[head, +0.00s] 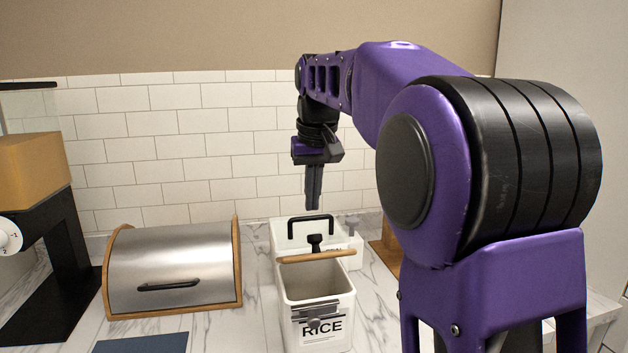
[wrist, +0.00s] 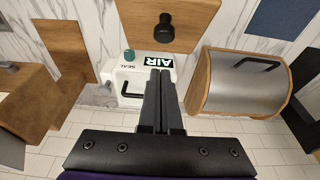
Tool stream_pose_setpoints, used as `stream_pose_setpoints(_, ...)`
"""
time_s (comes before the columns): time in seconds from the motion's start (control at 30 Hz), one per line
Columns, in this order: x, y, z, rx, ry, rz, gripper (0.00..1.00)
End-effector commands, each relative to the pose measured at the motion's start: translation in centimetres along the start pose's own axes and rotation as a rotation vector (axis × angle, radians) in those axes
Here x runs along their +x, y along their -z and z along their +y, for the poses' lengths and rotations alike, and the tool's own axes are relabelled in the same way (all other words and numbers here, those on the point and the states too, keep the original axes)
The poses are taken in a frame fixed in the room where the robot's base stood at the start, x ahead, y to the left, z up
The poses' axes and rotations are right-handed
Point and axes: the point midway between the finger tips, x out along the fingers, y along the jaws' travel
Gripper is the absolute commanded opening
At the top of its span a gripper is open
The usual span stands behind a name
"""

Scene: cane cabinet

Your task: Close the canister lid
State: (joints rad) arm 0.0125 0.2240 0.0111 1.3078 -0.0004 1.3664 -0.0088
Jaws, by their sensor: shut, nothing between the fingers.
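The white canister (head: 337,309) marked RICE stands on the marble counter with its mouth open toward the front. Its wooden lid (head: 292,259) is raised at the back, seen nearly edge-on, with a black knob (head: 315,241) on its outer side. In the wrist view the lid's wooden face (wrist: 197,13) and knob (wrist: 166,30) show at the top. My gripper (head: 313,205) is shut and empty, pointing down above and behind the lid, apart from it. In the wrist view its fingers (wrist: 160,73) overlap the box behind.
A white box (head: 283,236) with a black handle stands just behind the canister; its AIR SEAL lettering shows in the wrist view. A steel and wood bread box (head: 175,262) stands left. A coffee machine (head: 30,220) is far left. Tiled wall (head: 180,170) closes the back.

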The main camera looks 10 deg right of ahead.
Motion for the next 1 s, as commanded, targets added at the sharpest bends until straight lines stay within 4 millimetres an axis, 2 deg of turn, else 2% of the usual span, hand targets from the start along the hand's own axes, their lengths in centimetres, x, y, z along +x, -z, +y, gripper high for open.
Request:
stream_pose_setpoints(0.1, 1.4, -1.4, 0.0, 0.000, 0.000, 0.000, 0.00)
stream_pose_setpoints(0.33, 2.7, -2.7, 0.0, 0.000, 0.000, 0.000, 0.00)
stream_pose_setpoints(1.0, 3.1, -2.3, 0.0, 0.000, 0.000, 0.019, 0.00)
